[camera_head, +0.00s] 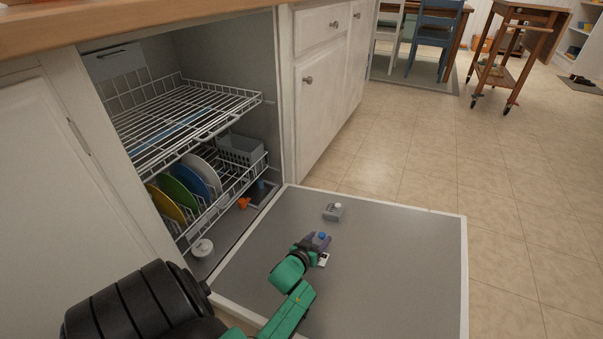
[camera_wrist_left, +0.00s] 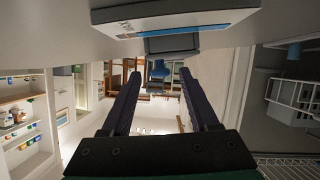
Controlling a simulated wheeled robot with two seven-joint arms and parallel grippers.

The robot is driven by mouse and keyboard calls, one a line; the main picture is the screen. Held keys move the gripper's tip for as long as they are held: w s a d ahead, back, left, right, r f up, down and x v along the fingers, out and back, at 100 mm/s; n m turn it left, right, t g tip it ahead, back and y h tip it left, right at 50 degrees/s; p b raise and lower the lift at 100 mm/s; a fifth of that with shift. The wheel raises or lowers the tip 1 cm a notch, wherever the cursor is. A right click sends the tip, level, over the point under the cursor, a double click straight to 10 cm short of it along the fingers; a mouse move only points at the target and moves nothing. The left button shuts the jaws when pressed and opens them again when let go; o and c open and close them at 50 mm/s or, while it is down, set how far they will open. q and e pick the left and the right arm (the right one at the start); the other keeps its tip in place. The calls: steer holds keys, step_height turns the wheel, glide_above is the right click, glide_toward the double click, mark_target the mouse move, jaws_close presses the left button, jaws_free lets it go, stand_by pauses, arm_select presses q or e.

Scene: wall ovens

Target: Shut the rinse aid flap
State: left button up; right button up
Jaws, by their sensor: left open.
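A small grey dispenser fitting (camera_head: 334,212) with a pale top stands on the inner face of the open dishwasher door (camera_head: 400,260). I cannot tell for sure how its flap stands. My left gripper (camera_head: 321,240) is over the door, on the near side of this fitting and apart from it. A blue spot and a small white patch show beside the fingers. In the left wrist view the gripper (camera_wrist_left: 160,98) is open, with nothing between its two dark fingers. A pale panel with a blue strip (camera_wrist_left: 185,22) and a grey piece (camera_wrist_left: 172,44) show beyond the fingertips. My right gripper is out of view.
The dishwasher racks stand left of the door: an upper wire rack (camera_head: 180,115) and a lower rack (camera_head: 240,178) with several plates. White cabinets (camera_head: 325,90) flank the opening. Tiled floor (camera_head: 520,250) lies free to the right. A wooden cart (camera_head: 510,55) stands far off.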

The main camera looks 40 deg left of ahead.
arm_select(q)
steer(key=shift+s+d+r, duration=0.1)
steer(key=shift+s+r, duration=0.2)
steer(key=shift+s, duration=0.15)
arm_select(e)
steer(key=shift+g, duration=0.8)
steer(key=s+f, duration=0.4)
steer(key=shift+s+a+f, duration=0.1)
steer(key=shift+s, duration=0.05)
arm_select(q)
steer(key=shift+p+v, duration=0.8)
steer(key=shift+p, duration=0.1)
steer(key=p+v, duration=0.4)
steer(key=v, duration=0.6)
steer(key=shift+p, duration=0.3)
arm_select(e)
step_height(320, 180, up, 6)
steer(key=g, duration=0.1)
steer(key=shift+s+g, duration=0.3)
arm_select(q)
steer(key=shift+s+d, duration=0.1)
